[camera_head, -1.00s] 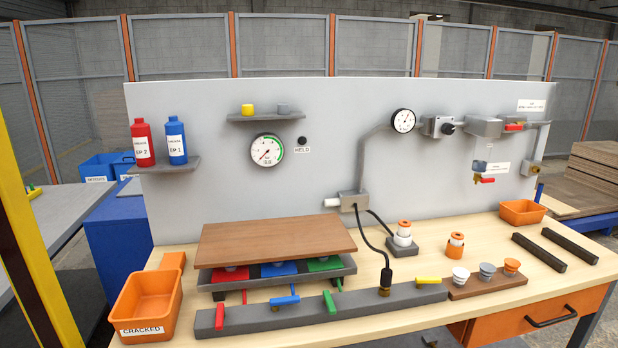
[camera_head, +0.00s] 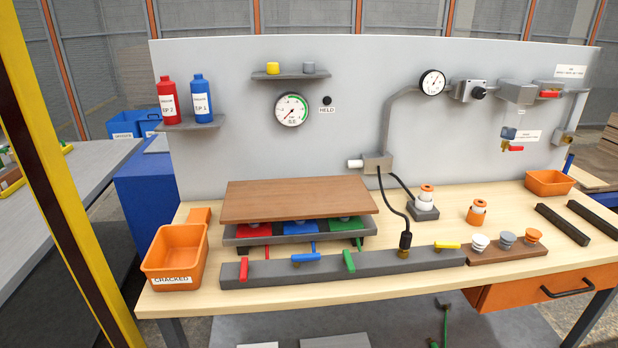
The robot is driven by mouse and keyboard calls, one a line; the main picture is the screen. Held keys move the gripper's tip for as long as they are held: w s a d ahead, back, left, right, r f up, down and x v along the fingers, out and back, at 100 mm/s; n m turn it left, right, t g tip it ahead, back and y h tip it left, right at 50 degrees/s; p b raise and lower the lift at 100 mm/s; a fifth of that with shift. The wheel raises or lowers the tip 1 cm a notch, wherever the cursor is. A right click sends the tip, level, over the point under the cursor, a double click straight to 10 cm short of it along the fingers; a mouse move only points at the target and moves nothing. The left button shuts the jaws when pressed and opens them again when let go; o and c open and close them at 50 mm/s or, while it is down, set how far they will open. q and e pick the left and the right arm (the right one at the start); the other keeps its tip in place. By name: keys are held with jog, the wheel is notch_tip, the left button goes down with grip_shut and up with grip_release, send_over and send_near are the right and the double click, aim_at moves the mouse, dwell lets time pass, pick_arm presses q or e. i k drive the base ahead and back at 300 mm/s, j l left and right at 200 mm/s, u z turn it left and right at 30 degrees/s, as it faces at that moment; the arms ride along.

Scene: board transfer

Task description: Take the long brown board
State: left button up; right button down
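I see nothing touching the board from above. Neither of my grippers shows in the head view.
An orange bin marked CRACKED (camera_head: 175,258) stands left of the board. A grey bar with coloured levers (camera_head: 325,267) lies in front. A grey upright panel (camera_head: 225,150) closes the back. Two dark bars (camera_head: 562,225) lie on the right. A yellow post (camera_head: 45,150) rises at far left.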

aim_at(248, 201)
jog(key=k+j+z, duration=0.1)
jog(key=j+z, duration=0.15)
jog(key=j, duration=0.2)
jog(key=k+j+z, duration=0.25)
jog(key=j, duration=0.15)
jog(key=j+z, duration=0.25)
jog(key=j, duration=0.15)
jog(key=k, duration=0.05)
